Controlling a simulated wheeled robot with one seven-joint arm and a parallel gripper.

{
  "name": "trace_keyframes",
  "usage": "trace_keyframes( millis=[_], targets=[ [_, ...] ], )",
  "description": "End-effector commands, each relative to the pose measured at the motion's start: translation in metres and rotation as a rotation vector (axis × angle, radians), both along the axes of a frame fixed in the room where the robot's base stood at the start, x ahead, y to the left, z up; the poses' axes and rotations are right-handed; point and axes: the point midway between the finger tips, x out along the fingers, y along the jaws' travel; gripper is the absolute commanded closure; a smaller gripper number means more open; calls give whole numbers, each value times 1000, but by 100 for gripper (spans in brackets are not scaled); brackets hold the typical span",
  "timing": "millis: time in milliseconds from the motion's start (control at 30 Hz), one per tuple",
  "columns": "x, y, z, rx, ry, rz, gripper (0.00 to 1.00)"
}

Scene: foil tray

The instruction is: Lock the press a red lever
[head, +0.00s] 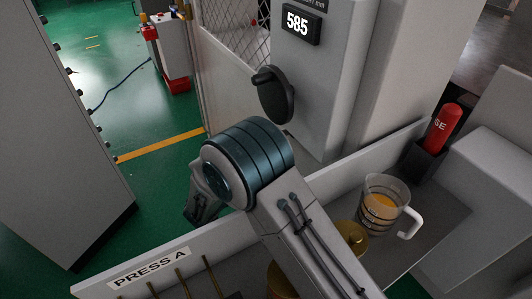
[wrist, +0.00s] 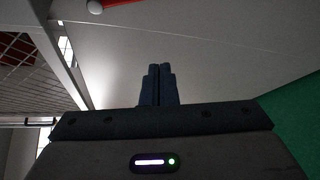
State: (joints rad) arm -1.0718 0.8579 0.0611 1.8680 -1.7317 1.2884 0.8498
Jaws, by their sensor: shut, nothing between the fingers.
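In the wrist view a red bar (wrist: 124,3) with a pale ball (wrist: 94,6) at its end shows at the top edge. It looks like the red lever, but most of it is cut off by the frame. My gripper (wrist: 157,72) is shut and empty in the wrist view, below and to the right of the ball and apart from it. In the head view part of my gripper (head: 199,208) shows beyond my arm's wrist. I cannot make out the lever in the head view. A label reading PRESS A (head: 148,268) is on the tray wall at the lower left.
A grey housing (head: 325,75) with a 585 display (head: 298,24) and a black knob (head: 273,94) stands beyond my arm. A jug (head: 384,205) with orange liquid and a red cylinder (head: 443,130) are at right. A grey cabinet (head: 60,140) stands left; green floor lies between.

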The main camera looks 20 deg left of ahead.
Motion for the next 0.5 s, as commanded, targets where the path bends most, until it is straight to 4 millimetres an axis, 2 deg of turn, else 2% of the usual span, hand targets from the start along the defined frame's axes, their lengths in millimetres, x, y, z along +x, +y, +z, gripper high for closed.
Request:
trace_keyframes(
  millis=[100,300,500],
  targets=[
    [4,-13,-4,-46,-14,-4,100],
    [11,-20,-9,-69,-25,-5,100],
    [41,-28,-14,-69,-25,-8,100]
  ],
)
